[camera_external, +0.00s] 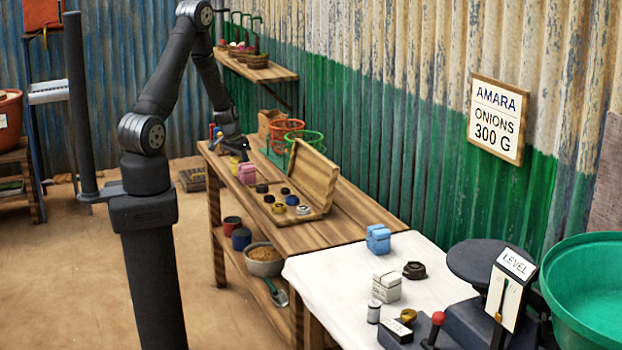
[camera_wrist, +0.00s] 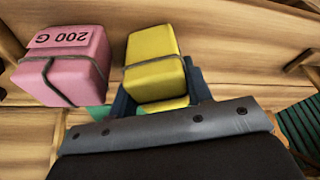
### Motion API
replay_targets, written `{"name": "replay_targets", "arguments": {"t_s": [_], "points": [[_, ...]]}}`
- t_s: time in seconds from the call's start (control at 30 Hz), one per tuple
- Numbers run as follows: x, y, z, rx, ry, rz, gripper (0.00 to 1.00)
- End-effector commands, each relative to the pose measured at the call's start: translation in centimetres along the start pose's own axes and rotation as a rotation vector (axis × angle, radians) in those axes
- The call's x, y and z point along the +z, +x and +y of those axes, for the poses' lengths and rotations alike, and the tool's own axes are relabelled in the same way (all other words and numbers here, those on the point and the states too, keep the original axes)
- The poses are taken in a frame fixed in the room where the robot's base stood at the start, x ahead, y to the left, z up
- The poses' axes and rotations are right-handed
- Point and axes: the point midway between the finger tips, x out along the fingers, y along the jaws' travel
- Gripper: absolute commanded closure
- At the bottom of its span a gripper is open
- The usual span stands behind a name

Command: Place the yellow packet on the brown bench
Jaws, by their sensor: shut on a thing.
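The yellow packet (camera_wrist: 152,58), tied with a dark band, sits between the fingers of my gripper (camera_wrist: 160,92) in the wrist view. My gripper is shut on it. In the external view, my gripper (camera_external: 236,152) is low over the far left end of the brown bench (camera_external: 355,208), and only a small part of the yellow packet (camera_external: 234,165) shows below it. I cannot tell whether the packet touches the bench top. The pink packet (camera_wrist: 66,62), marked 200 G, stands close on the left in the wrist view, with a gap between the two.
The pink packet (camera_external: 247,173) also shows in the external view. An open wooden box (camera_external: 312,178) with several small weights lies mid-bench. Green and red wire baskets (camera_external: 287,132) stand behind. A white cloth (camera_external: 330,283) bears a blue packet (camera_external: 378,239), a white packet (camera_external: 386,287) and a scale.

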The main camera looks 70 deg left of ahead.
Motion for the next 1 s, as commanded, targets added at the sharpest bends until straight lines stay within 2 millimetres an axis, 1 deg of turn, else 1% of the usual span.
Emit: {"name": "replay_targets", "arguments": {"t_s": [0.27,0.3,0.33,0.6,0.73,0.87,1.0], "points": [[0.1,0.3,0.0,0.0,0.0,0.0,0.83],[0.1,0.3,0.0,0.001,0.0,0.0,0.51],[0.1,0.3,0.0,0.0,0.0,0.0,0.46],[0.1,0.2,0.0,0.0,0.0,0.0,0.46],[-0.1,-0.2,0.0,0.0,-0.001,0.001,0.46],[-0.1,-1.6,0.0,0.0,0.001,0.003,0.46],[-0.1,-3.8,0.0,-0.001,0.0,0.004,0.46]]}}
